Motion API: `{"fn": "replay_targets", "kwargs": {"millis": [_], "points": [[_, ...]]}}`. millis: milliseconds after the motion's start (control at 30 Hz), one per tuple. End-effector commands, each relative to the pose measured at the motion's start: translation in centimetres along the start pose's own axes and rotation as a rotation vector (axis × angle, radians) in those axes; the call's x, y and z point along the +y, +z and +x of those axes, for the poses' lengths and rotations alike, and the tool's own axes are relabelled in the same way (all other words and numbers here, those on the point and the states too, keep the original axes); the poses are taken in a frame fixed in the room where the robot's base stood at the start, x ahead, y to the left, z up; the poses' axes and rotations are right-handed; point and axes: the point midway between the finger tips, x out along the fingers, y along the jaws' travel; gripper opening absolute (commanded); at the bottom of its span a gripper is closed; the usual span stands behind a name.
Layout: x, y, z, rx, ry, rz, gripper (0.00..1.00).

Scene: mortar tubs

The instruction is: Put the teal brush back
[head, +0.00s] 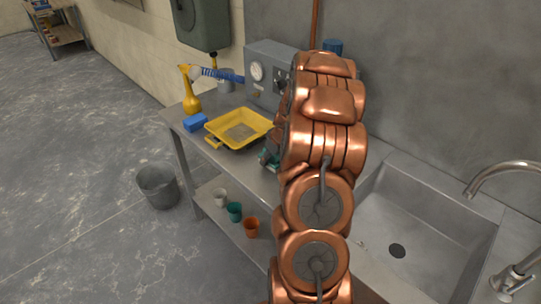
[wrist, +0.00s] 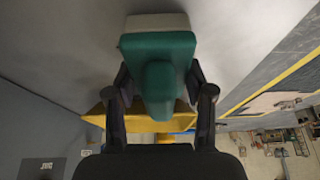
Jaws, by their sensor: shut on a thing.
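The teal brush (wrist: 158,50) is between the two dark fingers of my gripper (wrist: 160,84) in the wrist view. Its teal handle points toward the palm, and a pale bristle strip shows at the far side of its block. My gripper is shut on the brush. In the head view only a bit of teal (head: 266,157) shows beside my copper arm, just right of the yellow tray (head: 213,127); my arm hides most of the brush and gripper. I cannot tell whether the brush touches the metal counter (head: 231,162).
A blue block (head: 196,122) and a yellow spray bottle (head: 190,92) stand left of the tray. A grey box with a gauge (head: 270,75) stands behind. A sink (head: 420,225) is at right. Several cups, including an orange one (head: 251,227), are on the lower shelf; a bucket (head: 157,187) is on the floor.

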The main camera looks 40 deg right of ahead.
Motion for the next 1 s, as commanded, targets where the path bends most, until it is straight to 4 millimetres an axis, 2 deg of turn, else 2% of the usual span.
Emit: {"fn": "replay_targets", "kwargs": {"millis": [467, 500, 700, 1000], "points": [[-0.01, 0.26, 0.69, 0.000, 0.000, 0.000, 0.20], [0.00, 0.21, 0.55, 0.000, 0.000, 0.000, 0.57], [-0.01, 0.21, 0.54, 0.000, 0.000, 0.000, 0.78], [-0.01, 0.20, 0.50, 0.000, 0.000, -0.001, 0.78]]}}
